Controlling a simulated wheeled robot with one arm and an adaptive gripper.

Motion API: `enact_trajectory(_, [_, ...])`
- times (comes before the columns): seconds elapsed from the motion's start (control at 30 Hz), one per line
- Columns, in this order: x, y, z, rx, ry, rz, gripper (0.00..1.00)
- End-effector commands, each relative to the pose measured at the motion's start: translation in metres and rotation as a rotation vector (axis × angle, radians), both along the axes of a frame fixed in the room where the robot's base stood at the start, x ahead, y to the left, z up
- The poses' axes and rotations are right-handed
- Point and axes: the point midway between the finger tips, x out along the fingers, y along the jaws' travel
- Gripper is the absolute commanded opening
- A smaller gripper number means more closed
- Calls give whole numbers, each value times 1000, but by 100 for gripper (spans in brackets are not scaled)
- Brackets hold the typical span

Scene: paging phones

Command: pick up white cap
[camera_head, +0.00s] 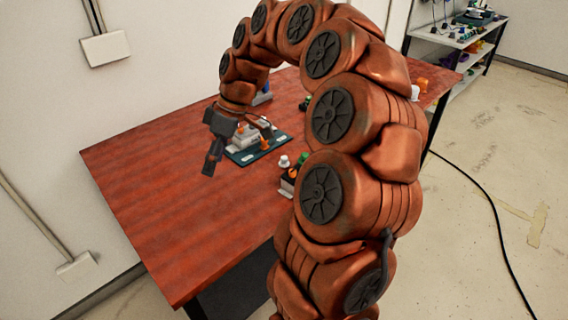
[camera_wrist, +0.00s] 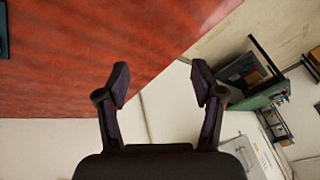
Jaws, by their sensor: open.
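A small white cap (camera_head: 284,161) shows in the head view, on or beside a small dark holder (camera_head: 288,185) near the right side of the red-brown table. My arm partly hides this area. My gripper (camera_head: 238,146) is above the table, left of the white cap and apart from it. Its two fingers are spread with nothing between them, as the wrist view (camera_wrist: 160,78) also shows. The white cap is not visible in the wrist view.
A dark green tray (camera_head: 247,157) with grey and orange items lies beyond the gripper on the table (camera_head: 150,185). The table's left and front are clear. A white wall borders the table's left side. A shelf (camera_head: 455,38) stands at the back right.

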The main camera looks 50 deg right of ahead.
Motion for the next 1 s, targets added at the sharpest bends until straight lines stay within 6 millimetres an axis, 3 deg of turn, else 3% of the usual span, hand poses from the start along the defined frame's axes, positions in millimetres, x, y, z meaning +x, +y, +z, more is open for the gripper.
enact_trajectory(0.1, [22, -56, -14, 26, -76, 6, 67])
enact_trajectory(0.23, [33, -119, -32, 32, -157, 14, 67])
enact_trajectory(0.4, [27, -206, -61, 2, -246, 4, 67])
enact_trajectory(0.53, [13, -254, -81, -27, -285, -3, 67])
enact_trajectory(0.73, [-1, -286, -97, -50, -307, -4, 67])
enact_trajectory(1.0, [4, -282, -112, -52, -310, -2, 67])
